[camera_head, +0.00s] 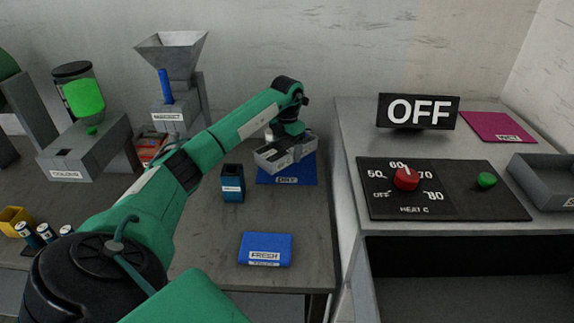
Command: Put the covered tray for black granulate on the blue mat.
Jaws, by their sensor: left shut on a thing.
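My left gripper (289,147) points down at the back of the table and is shut on a grey tray (266,158). The gripper and wrist hide part of the tray, so its cover and contents cannot be made out. The tray is over the rear part of the blue mat (297,180), which bears a white label at its front edge. I cannot tell whether the tray touches the mat. My right gripper is not in view.
A dark blue container (233,184) stands left of the mat. A hopper machine (173,62) stands behind my arm. The right bench carries a heat panel (443,190) and an OFF sign (418,111).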

